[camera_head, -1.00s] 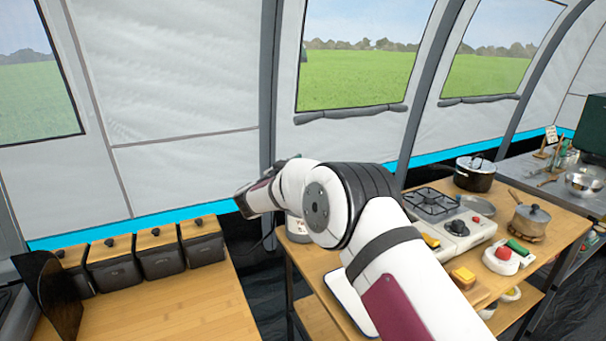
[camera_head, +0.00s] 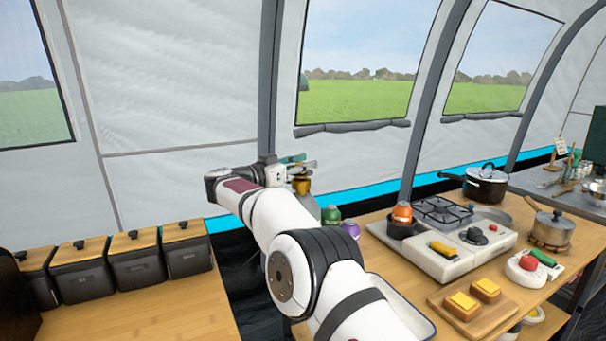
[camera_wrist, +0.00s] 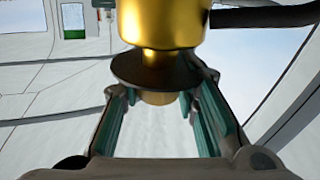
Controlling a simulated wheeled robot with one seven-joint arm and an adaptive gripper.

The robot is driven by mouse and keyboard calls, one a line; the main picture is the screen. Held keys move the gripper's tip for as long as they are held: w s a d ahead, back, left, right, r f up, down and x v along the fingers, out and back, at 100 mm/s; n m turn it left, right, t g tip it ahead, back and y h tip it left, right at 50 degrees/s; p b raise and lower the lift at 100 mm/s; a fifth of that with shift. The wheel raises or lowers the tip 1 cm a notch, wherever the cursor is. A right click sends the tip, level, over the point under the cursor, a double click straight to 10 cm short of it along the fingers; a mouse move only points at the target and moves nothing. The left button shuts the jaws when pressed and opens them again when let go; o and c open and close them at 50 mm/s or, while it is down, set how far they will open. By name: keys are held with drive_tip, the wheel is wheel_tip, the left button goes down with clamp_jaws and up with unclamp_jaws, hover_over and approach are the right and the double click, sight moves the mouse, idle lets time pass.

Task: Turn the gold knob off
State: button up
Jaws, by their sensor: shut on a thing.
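A shiny gold thing fills the top middle of the wrist view: a wide gold body (camera_wrist: 163,22), a dark round disc (camera_wrist: 155,70), and a smaller gold knob (camera_wrist: 157,98) beyond the disc. My gripper (camera_wrist: 158,110) has its teal-lined fingers on either side of the small gold knob and is shut on it; the exact contact is partly hidden by the disc. In the head view my gripper (camera_head: 302,163) is raised near the tent wall, and the gold body (camera_head: 301,186) shows just below its fingers.
A dark bar (camera_wrist: 262,17) runs right from the gold body. Below right, a wooden table holds a stove (camera_head: 440,245), an orange-topped canister (camera_head: 402,214), green and purple canisters, pots and a board (camera_head: 470,318) of yellow-topped blocks. Dark bins (camera_head: 135,268) line the left counter.

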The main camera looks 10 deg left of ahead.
drive_tip(key=shift+o, duration=0.3)
drive_tip(key=shift+s+a+r+y, duration=0.15)
drive_tip(key=shift+a+r+y, duration=0.15)
drive_tip(key=shift+a, duration=0.4)
drive_tip(key=shift+d+f+h+b, duration=0.15)
drive_tip(key=shift+h+b, duration=0.25)
drive_tip(key=shift+b, duration=0.4)
clamp_jaws()
drive_tip(key=shift+s+d+f+m+g+b, duration=0.1)
drive_tip(key=shift+s+f+m+g+b, duration=0.2)
drive_tip(key=shift+f+g+b, duration=0.15)
drive_tip(key=o, duration=1)
unclamp_jaws()
drive_tip(key=shift+o, duration=0.4)
drive_tip(key=shift+d+r, duration=0.1)
drive_tip(key=shift+w, duration=0.1)
drive_tip(key=v, duration=0.7)
drive_tip(key=shift+a, duration=0.2)
